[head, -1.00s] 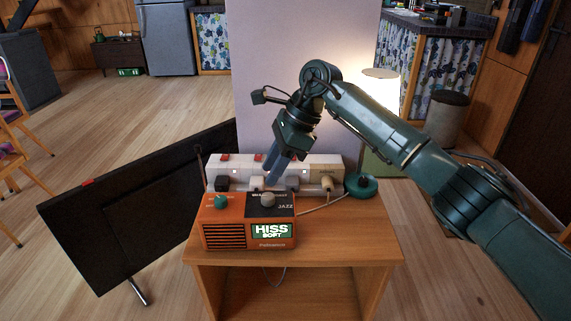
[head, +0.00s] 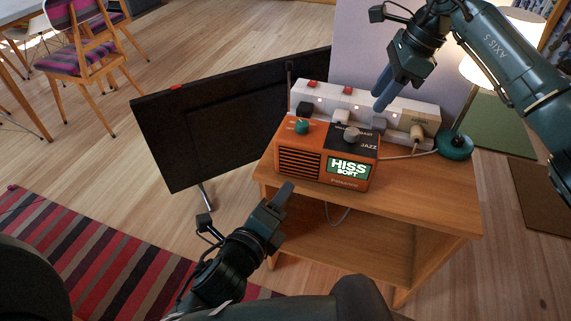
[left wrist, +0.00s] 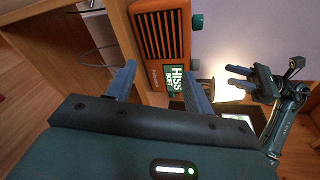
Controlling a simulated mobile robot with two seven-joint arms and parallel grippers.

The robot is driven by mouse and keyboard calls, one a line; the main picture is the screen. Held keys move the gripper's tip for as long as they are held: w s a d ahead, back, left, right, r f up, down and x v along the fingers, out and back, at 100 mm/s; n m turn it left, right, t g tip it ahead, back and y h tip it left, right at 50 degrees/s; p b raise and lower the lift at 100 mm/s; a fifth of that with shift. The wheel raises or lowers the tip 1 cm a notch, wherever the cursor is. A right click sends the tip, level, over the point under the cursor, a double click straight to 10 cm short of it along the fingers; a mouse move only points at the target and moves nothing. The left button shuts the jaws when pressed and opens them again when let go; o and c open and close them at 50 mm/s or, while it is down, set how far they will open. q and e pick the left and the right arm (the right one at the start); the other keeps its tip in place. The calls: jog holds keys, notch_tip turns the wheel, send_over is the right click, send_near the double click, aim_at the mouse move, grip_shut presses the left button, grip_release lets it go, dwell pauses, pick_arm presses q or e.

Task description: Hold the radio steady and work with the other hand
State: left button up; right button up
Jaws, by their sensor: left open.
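The orange radio (head: 300,165) stands on a small wooden table, its lit screen (head: 347,168) reading "HISS SOFT". It has a green knob (head: 302,127) and a grey knob (head: 351,134) on top, the grey one by the word "JAZZ". My left gripper (head: 285,195) is low in front of the radio and apart from it. In the left wrist view its open fingers (left wrist: 160,88) point toward the radio (left wrist: 163,42), with nothing between them. My right gripper (head: 384,92) hangs above the radio's back right, over the power strip; its two fingers look apart and empty.
A white power strip (head: 330,95) with plugs and red switches lies behind the radio. A lit lamp with a green base (head: 455,146) stands at right. A dark flat panel (head: 225,120) leans at left. The table's front right (head: 430,195) is clear.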

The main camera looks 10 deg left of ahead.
aim_at(300, 129)
pick_arm(q)
jog(key=w+r+m+t, duration=0.1)
jog(key=w+m, duration=0.3)
jog(key=w, duration=0.2)
jog(key=w+r+m+t+y, duration=0.1)
jog(key=w+r+m, duration=0.1)
jog(key=w+m, duration=0.2)
jog(key=w+d+r+m, duration=0.1)
jog(key=w+m, duration=0.3)
jog(key=w, duration=0.4)
jog(key=shift+w+d+r+t+y, duration=0.1)
jog(key=shift+w+r+t+y, duration=0.05)
jog(key=shift+r+t+y, duration=0.3)
jog(key=shift+c, duration=0.5)
grip_shut()
